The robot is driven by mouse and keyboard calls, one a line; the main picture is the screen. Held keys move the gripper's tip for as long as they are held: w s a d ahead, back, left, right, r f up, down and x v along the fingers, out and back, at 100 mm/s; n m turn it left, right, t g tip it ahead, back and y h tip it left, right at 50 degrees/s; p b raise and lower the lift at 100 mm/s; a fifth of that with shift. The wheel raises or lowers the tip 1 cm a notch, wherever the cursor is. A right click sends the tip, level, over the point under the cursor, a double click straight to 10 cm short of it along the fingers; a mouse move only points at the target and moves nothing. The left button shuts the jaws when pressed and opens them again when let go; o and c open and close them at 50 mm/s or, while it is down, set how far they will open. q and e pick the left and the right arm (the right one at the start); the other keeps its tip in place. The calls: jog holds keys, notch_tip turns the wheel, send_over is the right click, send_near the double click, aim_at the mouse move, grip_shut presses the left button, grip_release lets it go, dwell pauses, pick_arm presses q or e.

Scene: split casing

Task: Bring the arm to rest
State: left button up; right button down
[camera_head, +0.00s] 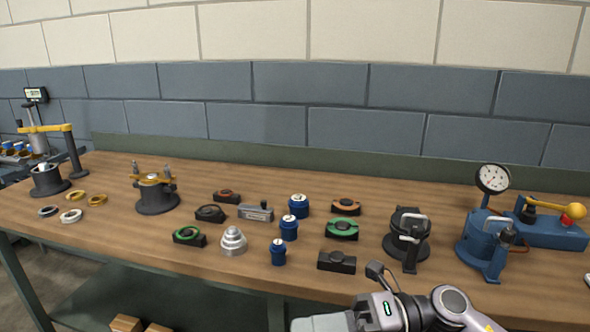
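My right arm (450,308) comes in at the bottom edge, right of centre, in front of the bench's front edge. It reaches leftward, and a pale grey end part (322,323) is cut off by the bottom of the picture. A small dark block (375,270) on a cable stands up from its wrist, below a black block (336,262) on the bench. The fingertips cannot be made out, so whether this gripper is open or holds anything is hidden. My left arm and gripper are not in view.
The wooden bench (110,228) holds split casings, several blue cylinders (289,228), a stepped silver piece (233,241), a dark clamp pot (407,235), a blue fixture with a dial gauge (492,179), and rings (71,215) at left. The front left strip is bare.

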jog(key=w+d+f+m+t+h, duration=0.2)
jog(key=d+f+m+t+h, duration=0.25)
jog(key=m+t, duration=0.7)
jog(key=w+d+f+m+t+h, duration=0.3)
jog(key=f+m+t, duration=0.35)
jog(key=m, duration=0.95)
jog(key=s+d+f+m+g+h, duration=0.3)
jog(key=s+d+f+m+h, duration=0.1)
jog(key=s+f, duration=0.4)
jog(key=s+d+f+m+g+h, duration=0.2)
jog(key=s+d+f+m+h, duration=0.2)
jog(key=f, duration=0.6)
jog(key=s+d+m, duration=0.2)
jog(key=s+m, duration=0.1)
jog(key=shift+s+d+g+p, duration=0.2)
jog(key=shift+s+g+p, duration=0.15)
jog(key=shift+g+p, duration=0.05)
